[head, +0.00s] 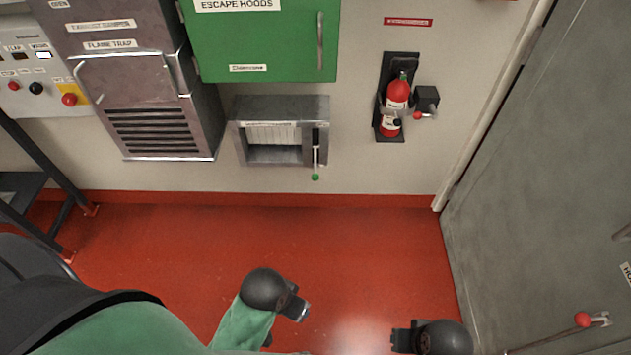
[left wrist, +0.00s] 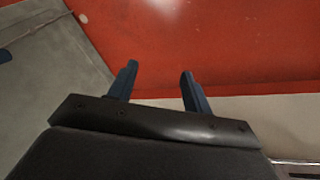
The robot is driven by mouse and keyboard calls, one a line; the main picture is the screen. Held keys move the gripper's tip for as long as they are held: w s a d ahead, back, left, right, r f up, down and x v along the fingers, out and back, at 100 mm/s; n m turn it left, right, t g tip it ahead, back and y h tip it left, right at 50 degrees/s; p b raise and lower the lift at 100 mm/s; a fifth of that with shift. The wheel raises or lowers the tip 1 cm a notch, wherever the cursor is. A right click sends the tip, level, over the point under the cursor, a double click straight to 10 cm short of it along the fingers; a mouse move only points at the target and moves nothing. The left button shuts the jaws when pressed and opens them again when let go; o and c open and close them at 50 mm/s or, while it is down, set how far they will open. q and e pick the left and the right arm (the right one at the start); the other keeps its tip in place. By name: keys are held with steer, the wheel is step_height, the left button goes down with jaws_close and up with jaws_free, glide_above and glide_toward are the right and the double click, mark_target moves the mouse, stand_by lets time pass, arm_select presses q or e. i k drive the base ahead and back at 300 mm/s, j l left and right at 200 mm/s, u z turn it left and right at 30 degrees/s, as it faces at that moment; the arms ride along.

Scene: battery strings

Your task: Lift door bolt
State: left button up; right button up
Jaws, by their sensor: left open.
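The grey door (head: 560,170) fills the right side of the head view. A thin metal rod with a red knob (head: 583,320) lies across its lower part; this looks like the door bolt. A metal bracket sits at the rod's right end. My left gripper (head: 301,306) is low in the middle over the red floor, well left of the knob. In the left wrist view its fingers (left wrist: 159,70) are apart with nothing between them. My right gripper (head: 400,340) is at the bottom edge, nearer the door and apart from the rod; its fingers are too small to read.
A fire extinguisher (head: 396,105) hangs on the back wall. A green cabinet (head: 262,40), a vented flame trap unit (head: 150,100) and a grey box (head: 280,110) with a green-knobbed lever are to its left. A dark frame (head: 50,165) stands at left. The red floor (head: 350,240) is clear.

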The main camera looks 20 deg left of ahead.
mark_target(584, 321)
steer(key=z, duration=1.65)
